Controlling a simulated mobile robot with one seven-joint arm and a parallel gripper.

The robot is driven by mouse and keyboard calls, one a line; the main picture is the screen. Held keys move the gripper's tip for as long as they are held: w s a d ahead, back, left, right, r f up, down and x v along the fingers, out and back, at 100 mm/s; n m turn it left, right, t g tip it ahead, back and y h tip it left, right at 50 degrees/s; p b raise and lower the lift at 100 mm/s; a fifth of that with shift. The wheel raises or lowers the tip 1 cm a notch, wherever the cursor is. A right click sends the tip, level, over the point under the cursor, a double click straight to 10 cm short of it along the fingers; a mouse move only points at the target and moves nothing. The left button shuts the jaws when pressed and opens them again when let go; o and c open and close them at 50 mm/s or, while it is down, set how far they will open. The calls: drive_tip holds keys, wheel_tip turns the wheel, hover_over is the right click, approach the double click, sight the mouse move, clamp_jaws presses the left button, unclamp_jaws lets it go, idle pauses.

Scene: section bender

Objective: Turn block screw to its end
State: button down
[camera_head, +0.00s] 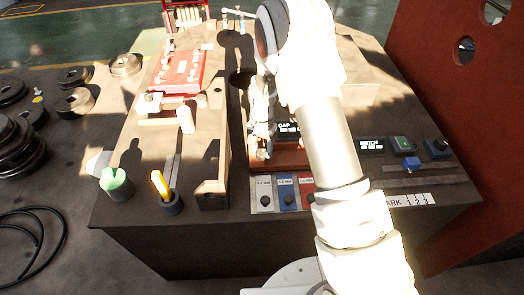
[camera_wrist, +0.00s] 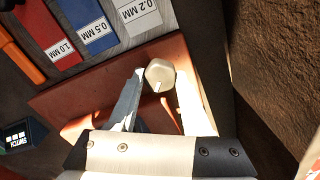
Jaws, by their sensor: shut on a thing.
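The block screw (camera_wrist: 160,72) has a pale hexagonal head with a small white mark near its lower edge. In the wrist view it sits between my gripper's fingertips (camera_wrist: 159,88). My gripper is shut on the head, one finger on each side. The reddish-brown block (camera_wrist: 85,98) lies beneath the screw and fingers. In the head view my gripper (camera_head: 262,142) reaches down at the block (camera_head: 292,159), behind the gauge tags. My arm and gripper hide part of the block there, and the screw is hard to make out.
Grey, blue and red gauge tags (camera_head: 286,193) marked 0.2, 0.5 and 1.0 mm lie in front of the block. A raised bench part (camera_head: 210,150) is left; a green cup (camera_head: 116,183) and dark cup (camera_head: 171,204) stand front left.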

sight(262, 152)
drive_tip(key=n+b, duration=0.2)
drive_tip(key=n, duration=0.2)
drive_tip(key=shift+f, duration=0.1)
drive_tip(key=shift+n+b, duration=0.5)
drive_tip(key=shift+n, duration=1.5)
drive_tip(key=shift+c, duration=1.7)
unclamp_jaws()
wheel_tip(262, 152, up, 18)
drive_tip(key=p, duration=0.1)
drive_tip(key=shift+f, duration=0.15)
